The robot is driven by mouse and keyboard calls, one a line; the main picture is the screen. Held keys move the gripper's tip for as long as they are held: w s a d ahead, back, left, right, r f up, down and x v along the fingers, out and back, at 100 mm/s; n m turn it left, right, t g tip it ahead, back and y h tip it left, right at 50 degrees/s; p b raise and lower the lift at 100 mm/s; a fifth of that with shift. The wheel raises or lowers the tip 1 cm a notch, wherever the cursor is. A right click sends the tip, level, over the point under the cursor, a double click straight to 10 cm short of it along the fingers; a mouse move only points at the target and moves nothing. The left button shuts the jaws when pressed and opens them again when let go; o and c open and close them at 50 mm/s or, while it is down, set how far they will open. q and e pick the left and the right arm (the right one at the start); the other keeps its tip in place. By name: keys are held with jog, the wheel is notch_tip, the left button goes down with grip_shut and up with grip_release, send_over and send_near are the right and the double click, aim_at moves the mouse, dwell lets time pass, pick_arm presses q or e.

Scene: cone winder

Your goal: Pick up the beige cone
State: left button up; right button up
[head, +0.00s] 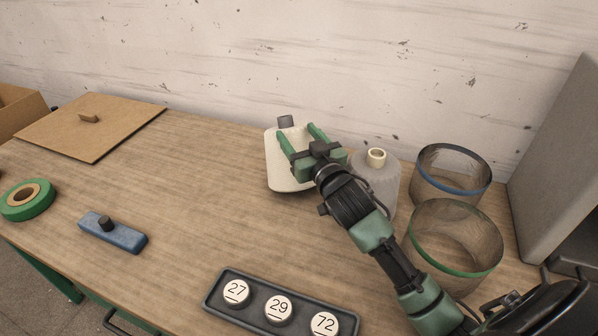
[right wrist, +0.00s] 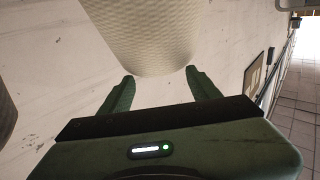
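The beige cone (head: 284,178) is a cream, textured cone with a grey tip, standing on the table near the wall. My right gripper (head: 297,132) is open, its two green fingers overlapping the cone's upper part in the head view. In the right wrist view the cone (right wrist: 140,35) fills the top middle, beyond the open fingertips (right wrist: 159,73). Nothing is between the fingers there, and I cannot tell whether they touch the cone. My left gripper is not in view.
A grey cone (head: 378,178) stands close to the right, partly behind my arm. Two mesh cylinders, blue-rimmed (head: 452,186) and green-rimmed (head: 455,270), stand further right. A dark tray (head: 212,302) holds numbered discs in front. The table's left-middle is mostly clear around a blue block (head: 113,233).

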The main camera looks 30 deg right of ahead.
jog(key=shift+f, duration=0.75)
grip_shut()
dwell(0.5)
jog(key=shift+w+r, duration=0.1)
jog(key=shift+r, duration=0.1)
